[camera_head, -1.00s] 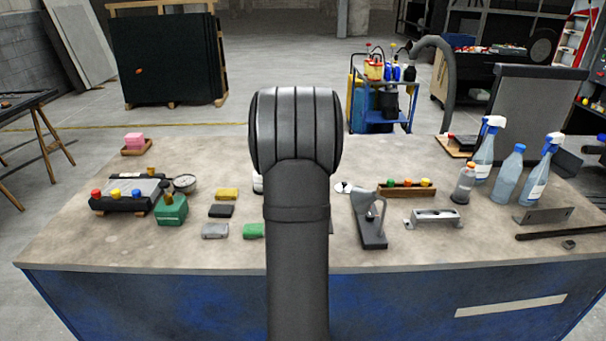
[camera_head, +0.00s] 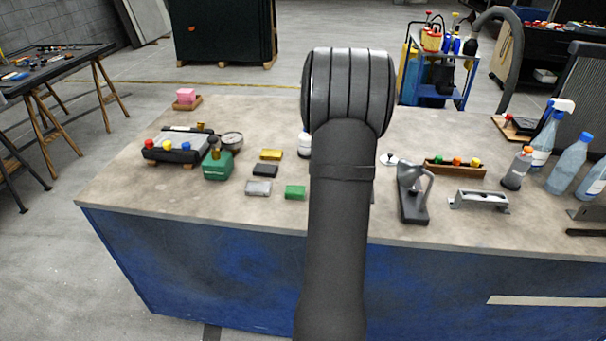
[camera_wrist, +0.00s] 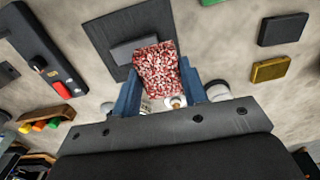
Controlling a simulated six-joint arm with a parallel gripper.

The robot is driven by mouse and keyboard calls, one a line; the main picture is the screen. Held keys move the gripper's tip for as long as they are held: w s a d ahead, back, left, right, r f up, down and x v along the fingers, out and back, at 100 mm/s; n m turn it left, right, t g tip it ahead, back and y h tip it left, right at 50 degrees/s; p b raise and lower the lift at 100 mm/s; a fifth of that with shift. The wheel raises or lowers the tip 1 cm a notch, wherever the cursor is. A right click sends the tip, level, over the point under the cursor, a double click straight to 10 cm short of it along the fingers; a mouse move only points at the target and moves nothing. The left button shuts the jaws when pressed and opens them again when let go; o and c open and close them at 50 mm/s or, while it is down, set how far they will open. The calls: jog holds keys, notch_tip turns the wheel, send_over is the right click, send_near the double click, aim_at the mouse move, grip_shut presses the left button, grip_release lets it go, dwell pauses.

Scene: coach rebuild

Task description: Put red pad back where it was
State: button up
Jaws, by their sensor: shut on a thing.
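The red pad (camera_wrist: 157,66), a speckled red and white block, is between the blue fingers of my gripper (camera_wrist: 160,72) in the wrist view. The gripper is shut on it. Past the pad lies a dark flat plate (camera_wrist: 108,34) with a grey block (camera_wrist: 128,50) on it; the pad overlaps the plate's edge in this view, and I cannot tell how high above the bench it is. In the head view my own arm hides the gripper, the pad and the plate.
A green pad (camera_head: 295,192), black pad (camera_head: 265,171), yellow pad (camera_head: 272,154) and grey pad (camera_head: 258,187) lie left of my arm on the bench (camera_head: 120,190). A grey clamp stand (camera_head: 412,195) and spray bottles (camera_head: 545,135) are right.

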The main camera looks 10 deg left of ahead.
jog(key=w+a+f, duration=0.1)
jog(key=a+f, duration=0.1)
jog(key=a, duration=0.1)
jog(key=w+a+f, duration=0.1)
jog(key=a+f, duration=0.1)
jog(key=a, duration=0.2)
jog(key=w+a+f, duration=0.2)
jog(key=a, duration=0.1)
jog(key=shift+a+f, duration=0.3)
jog(key=shift+f, duration=2.05)
jog(key=shift+f, duration=0.1)
jog(key=o, duration=1)
jog(key=shift+c, duration=0.2)
notch_tip(320, 180, up, 12)
jog(key=shift+s, duration=0.1)
